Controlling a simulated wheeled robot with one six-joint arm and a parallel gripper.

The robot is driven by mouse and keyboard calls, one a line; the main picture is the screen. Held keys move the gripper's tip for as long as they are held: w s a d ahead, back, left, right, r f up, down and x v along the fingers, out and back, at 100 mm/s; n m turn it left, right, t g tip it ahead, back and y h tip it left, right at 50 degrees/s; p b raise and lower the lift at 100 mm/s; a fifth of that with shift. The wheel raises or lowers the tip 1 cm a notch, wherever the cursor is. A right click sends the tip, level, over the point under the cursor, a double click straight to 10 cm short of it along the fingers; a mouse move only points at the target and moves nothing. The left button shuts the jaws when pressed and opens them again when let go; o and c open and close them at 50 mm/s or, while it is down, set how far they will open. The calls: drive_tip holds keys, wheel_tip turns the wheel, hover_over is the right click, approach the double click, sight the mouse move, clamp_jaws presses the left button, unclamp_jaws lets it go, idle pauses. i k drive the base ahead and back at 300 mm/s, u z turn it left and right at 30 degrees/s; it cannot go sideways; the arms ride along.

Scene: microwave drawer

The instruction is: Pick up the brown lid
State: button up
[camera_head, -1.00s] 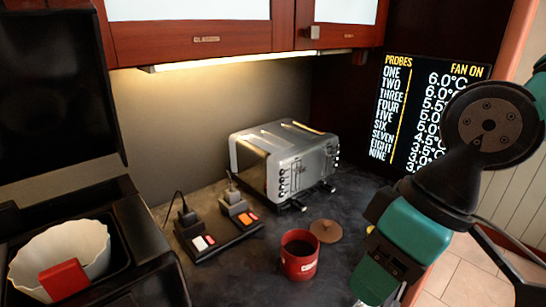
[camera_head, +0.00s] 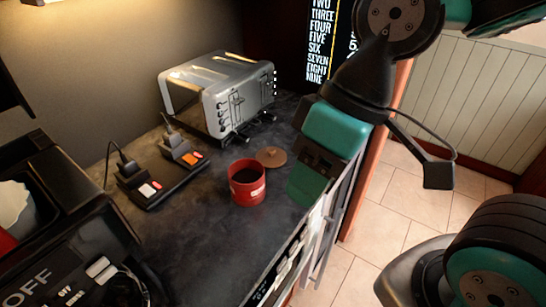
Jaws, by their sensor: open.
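The brown lid (camera_head: 271,157) is a small round disc with a little knob. It lies flat on the dark counter (camera_head: 200,245). The open red canister (camera_head: 246,183) stands upright in front of the lid and to its left, with a dark inside. My gripper (camera_head: 306,186) is to the right of the lid in the picture, near the counter's front edge, pointing down. It is open and apart from the lid, with nothing seen in it. The arm hides part of the gap between its fingers.
A silver toaster (camera_head: 219,93) stands behind the lid. A power strip (camera_head: 163,176) with plugs lies to the left. A black appliance (camera_head: 75,245) with an open drawer and a white bowl (camera_head: 14,208) is at the far left.

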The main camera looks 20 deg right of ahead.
sight(271, 157)
drive_tip(key=z, duration=0.05)
drive_tip(key=k, duration=0.5)
drive_tip(key=z, duration=1.2)
drive_tip(key=i, duration=1.15)
drive_tip(key=u, duration=2.3)
